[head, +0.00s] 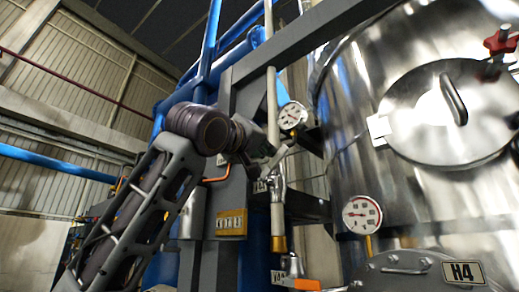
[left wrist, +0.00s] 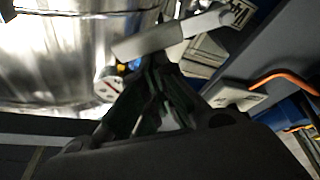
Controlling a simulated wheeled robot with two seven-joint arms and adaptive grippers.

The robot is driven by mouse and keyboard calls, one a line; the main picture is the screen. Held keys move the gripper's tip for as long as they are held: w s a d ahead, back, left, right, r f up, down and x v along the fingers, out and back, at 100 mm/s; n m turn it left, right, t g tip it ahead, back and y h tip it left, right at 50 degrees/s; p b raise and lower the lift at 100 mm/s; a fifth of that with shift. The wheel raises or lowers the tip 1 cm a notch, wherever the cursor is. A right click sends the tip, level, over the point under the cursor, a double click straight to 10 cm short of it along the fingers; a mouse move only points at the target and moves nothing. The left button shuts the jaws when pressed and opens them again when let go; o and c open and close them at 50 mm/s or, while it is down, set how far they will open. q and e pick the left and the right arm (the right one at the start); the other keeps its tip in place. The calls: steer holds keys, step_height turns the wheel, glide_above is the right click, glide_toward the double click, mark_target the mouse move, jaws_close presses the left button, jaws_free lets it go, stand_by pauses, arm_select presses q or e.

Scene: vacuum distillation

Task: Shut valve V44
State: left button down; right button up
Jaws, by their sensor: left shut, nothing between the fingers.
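My left gripper (head: 283,151) is shut and empty in the head view, beside a thin vertical pipe (head: 272,105) with a silver fitting (head: 278,188) below. In the left wrist view the shut fingers (left wrist: 160,66) point at a pale grey pipe section (left wrist: 175,36); whether they touch it I cannot tell. A small tag (head: 260,186) stands by the pipe, its lettering partly hidden. Another tag (head: 278,277) sits lower, by a valve with an orange handle (head: 307,284). My right gripper is not in view.
A large steel vessel (head: 345,130) with a round hatch (head: 450,110) fills the right. Gauges sit at the pipe (head: 292,115) and vessel (head: 362,214). A grey beam (head: 300,38) crosses above the gripper. A yellow plate (head: 231,223) is on the column.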

mark_target(277, 159)
arm_select(q)
steer(key=f+m+h, duration=0.1)
steer(key=m, duration=0.2)
steer(key=s+d+f+m+g+h, duration=0.1)
steer(key=m, duration=0.1)
steer(key=s+d+f+m+g+h, duration=0.1)
steer(key=m, duration=0.2)
steer(key=shift+d+m+h+b, duration=0.1)
steer(key=shift+m+h+b, duration=0.2)
steer(key=shift+b, duration=0.05)
steer(key=shift+s+d+f, duration=0.1)
steer(key=shift+s+f, duration=0.05)
steer(key=shift+f, duration=0.25)
steer(key=shift+d+f, duration=0.1)
steer(key=shift+f, duration=0.1)
